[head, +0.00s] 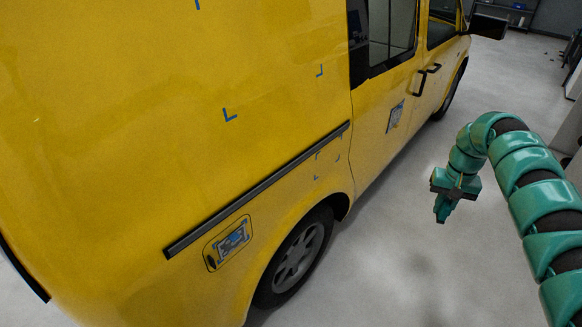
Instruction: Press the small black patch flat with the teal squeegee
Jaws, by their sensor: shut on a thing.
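My gripper (451,195) hangs over the floor to the right of the yellow van, clear of its side. It is shut on the teal squeegee (442,210), which points downward and shows only as a small piece below the jaws. My arm is a similar teal, so their border is hard to make out. I cannot clearly pick out the small black patch.
The yellow van (130,130) fills the left and middle. A dark trim strip (260,190) runs along its side, with blue corner marks (230,115) above and below it. The wheel (298,257) is below. Grey floor (400,265) is open between van and arm.

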